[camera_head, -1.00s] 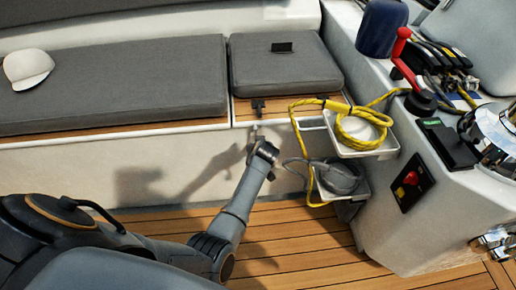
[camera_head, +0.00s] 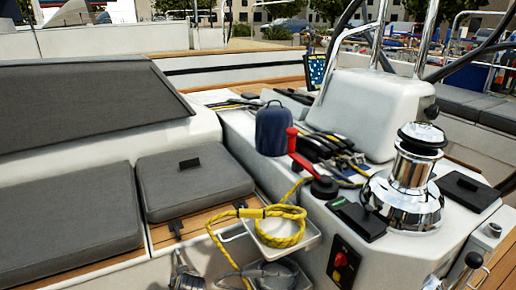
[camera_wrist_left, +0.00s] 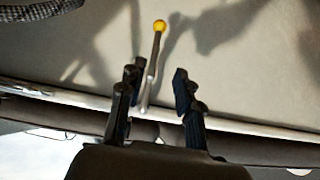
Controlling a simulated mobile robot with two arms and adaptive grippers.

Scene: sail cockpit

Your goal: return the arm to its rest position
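My left gripper (camera_wrist_left: 154,82) shows in the left wrist view with its two dark fingers apart, so it is open. A thin rod with a yellow knob (camera_wrist_left: 158,26) appears in line with the gap between the fingers; I cannot tell its distance, and no finger closes on it. Behind it is a pale wall with shadows. In the head view only the end of my left arm (camera_head: 186,274) shows at the bottom edge, in front of the pale seat front, below a small dark latch (camera_head: 176,228). My right arm and gripper are not in view.
A yellow rope (camera_head: 283,226) lies over a white tray (camera_head: 300,246) right of my arm. The console carries a blue bag (camera_head: 272,130), a red handle (camera_head: 293,142) and a chrome winch (camera_head: 410,190). Grey cushions (camera_head: 192,184) lie on the bench to the left.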

